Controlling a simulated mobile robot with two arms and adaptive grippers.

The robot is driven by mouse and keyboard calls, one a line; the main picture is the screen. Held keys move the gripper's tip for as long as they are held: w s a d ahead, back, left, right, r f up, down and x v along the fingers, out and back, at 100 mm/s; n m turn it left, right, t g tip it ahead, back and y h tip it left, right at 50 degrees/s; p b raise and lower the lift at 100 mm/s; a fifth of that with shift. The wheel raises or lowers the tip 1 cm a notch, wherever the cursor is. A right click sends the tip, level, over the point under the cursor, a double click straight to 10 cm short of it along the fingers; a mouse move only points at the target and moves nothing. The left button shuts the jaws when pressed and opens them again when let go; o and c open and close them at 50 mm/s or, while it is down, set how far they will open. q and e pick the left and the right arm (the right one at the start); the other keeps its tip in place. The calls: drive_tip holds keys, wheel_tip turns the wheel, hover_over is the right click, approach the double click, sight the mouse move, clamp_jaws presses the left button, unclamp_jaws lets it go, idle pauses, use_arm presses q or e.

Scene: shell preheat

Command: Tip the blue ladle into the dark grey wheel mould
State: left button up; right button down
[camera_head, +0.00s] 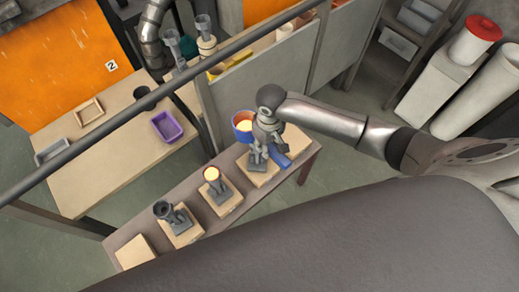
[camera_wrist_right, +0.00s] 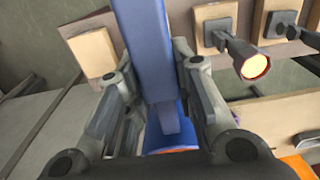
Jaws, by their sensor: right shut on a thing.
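The blue ladle (camera_head: 241,131) has a glowing yellow-orange content in its bowl, which looks about level in the head view. My right gripper (camera_head: 267,135) is shut on its blue handle. In the right wrist view the handle (camera_wrist_right: 148,50) runs between both fingers of the gripper (camera_wrist_right: 155,110); the bowl is mostly hidden. A dark grey hollow cup (camera_head: 161,209), perhaps the wheel mould, stands on a wooden block farther left along the bench, apart from the ladle. I cannot make out a wheel shape in it. My left gripper is out of view.
Between them stands a cup with glowing content (camera_head: 212,174); it also shows in the right wrist view (camera_wrist_right: 251,66). A bare wooden block (camera_head: 135,252) lies at the bench's left end. A purple tray (camera_head: 167,127) is on the table behind. A dark rail crosses the head view.

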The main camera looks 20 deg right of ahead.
drive_tip(key=shift+f+g+y+b, duration=0.6)
drive_tip(key=shift+f+y+b, duration=0.1)
drive_tip(key=shift+y+b, duration=1.15)
drive_tip(key=shift+f+g+y+b, duration=0.6)
drive_tip(key=shift+f+y+b, duration=0.1)
drive_tip(key=shift+y+b, duration=1.1)
drive_tip(key=shift+f+g+y+b, duration=0.6)
drive_tip(key=shift+f+y+b, duration=0.1)
drive_tip(key=shift+y+b, duration=1.15)
drive_tip(key=shift+b, duration=0.3)
drive_tip(key=shift+d+y, duration=0.1)
drive_tip(key=shift+y, duration=0.2)
